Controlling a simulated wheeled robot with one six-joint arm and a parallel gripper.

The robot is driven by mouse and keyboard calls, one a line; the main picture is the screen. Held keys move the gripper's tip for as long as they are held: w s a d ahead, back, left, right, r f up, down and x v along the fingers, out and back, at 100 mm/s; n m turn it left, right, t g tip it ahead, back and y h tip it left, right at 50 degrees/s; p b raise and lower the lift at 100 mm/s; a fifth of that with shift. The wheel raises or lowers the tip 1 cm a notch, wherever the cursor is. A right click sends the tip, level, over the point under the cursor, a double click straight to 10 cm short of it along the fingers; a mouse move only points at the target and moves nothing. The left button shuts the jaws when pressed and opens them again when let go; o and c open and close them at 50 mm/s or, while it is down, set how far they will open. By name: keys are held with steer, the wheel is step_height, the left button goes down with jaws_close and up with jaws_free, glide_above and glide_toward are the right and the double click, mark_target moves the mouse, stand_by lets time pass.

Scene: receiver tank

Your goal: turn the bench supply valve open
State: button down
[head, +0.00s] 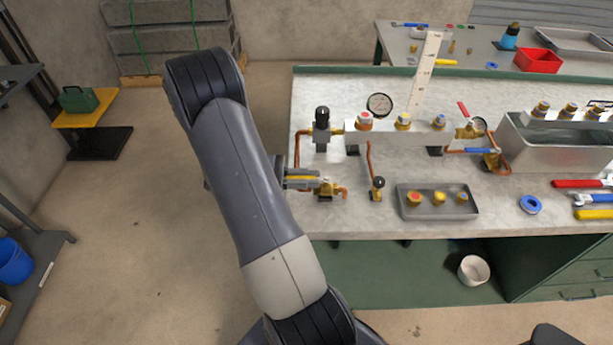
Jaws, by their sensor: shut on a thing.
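The bench supply valve (328,189) looks like the small brass valve on copper pipe at the left front of the bench. My gripper (303,179) reaches in from the left at this valve. It is shut on the valve's handle, of which only a little yellow shows. The fingers and my arm hide much of the handle, so its exact angle is hard to tell.
A manifold block (400,132) with coloured caps and a pressure gauge (379,105) stand behind the valve. A black-knobbed brass valve (377,188) and a grey tray (436,213) of fittings are to the right. A metal tank (556,155) stands farther right.

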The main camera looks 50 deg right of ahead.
steer(key=c, duration=1.4)
jaws_free()
steer(key=b+v, duration=0.1)
steer(key=v, duration=0.9)
steer(key=shift+w+a, duration=0.3)
